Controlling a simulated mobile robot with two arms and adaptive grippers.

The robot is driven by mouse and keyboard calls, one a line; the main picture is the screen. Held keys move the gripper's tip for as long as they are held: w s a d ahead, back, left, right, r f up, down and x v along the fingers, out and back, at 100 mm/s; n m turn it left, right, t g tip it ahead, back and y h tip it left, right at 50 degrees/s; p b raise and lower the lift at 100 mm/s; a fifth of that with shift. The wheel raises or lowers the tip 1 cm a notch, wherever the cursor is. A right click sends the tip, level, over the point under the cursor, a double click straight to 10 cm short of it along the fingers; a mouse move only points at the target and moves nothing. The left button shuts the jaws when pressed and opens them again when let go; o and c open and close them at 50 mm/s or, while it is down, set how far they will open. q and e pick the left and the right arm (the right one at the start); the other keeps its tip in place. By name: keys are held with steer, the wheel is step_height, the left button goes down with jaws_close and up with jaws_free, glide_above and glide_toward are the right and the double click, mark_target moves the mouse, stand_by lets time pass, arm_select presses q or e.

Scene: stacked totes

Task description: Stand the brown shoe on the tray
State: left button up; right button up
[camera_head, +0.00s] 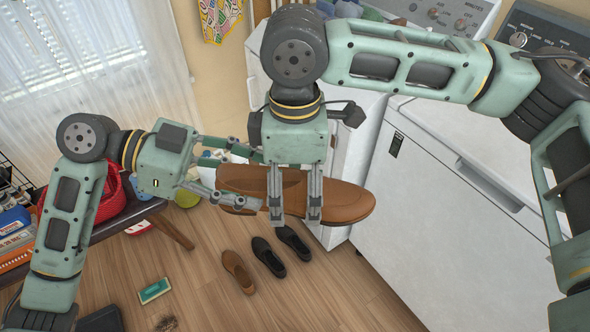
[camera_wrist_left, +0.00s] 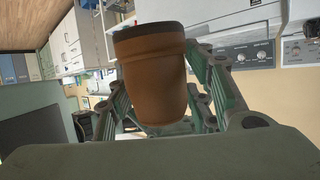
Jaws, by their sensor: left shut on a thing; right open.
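A brown shoe (camera_head: 345,200) is held in the air in the head view, lying roughly level with its toe to the right. My left gripper (camera_head: 252,182) is shut on its left, heel end. The shoe also fills the middle of the left wrist view (camera_wrist_left: 152,85), between the fingers (camera_wrist_left: 165,120). My right gripper (camera_head: 294,222) points down over the shoe's middle, open, its two fingers crossing in front of the shoe. Whether they touch it I cannot tell. I cannot make out a tray for certain in either view.
Another brown shoe (camera_head: 238,270) and two black shoes (camera_head: 268,256) (camera_head: 294,242) stand on the wood floor. A green box (camera_head: 155,290) lies left of them. A bench (camera_head: 98,229) with a red basket (camera_head: 112,200) is at left. White washing machines (camera_head: 440,220) block the right side.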

steer(key=shift+f, duration=0.1)
steer(key=shift+c, duration=0.6)
arm_select(q)
steer(key=shift+s, duration=0.15)
arm_select(e)
steer(key=shift+w, duration=0.1)
steer(key=c, duration=1.3)
arm_select(q)
steer(key=o, duration=1.3)
steer(key=shift+c, duration=0.2)
arm_select(e)
steer(key=shift+c, duration=1.1)
arm_select(q)
steer(key=shift+o, duration=1)
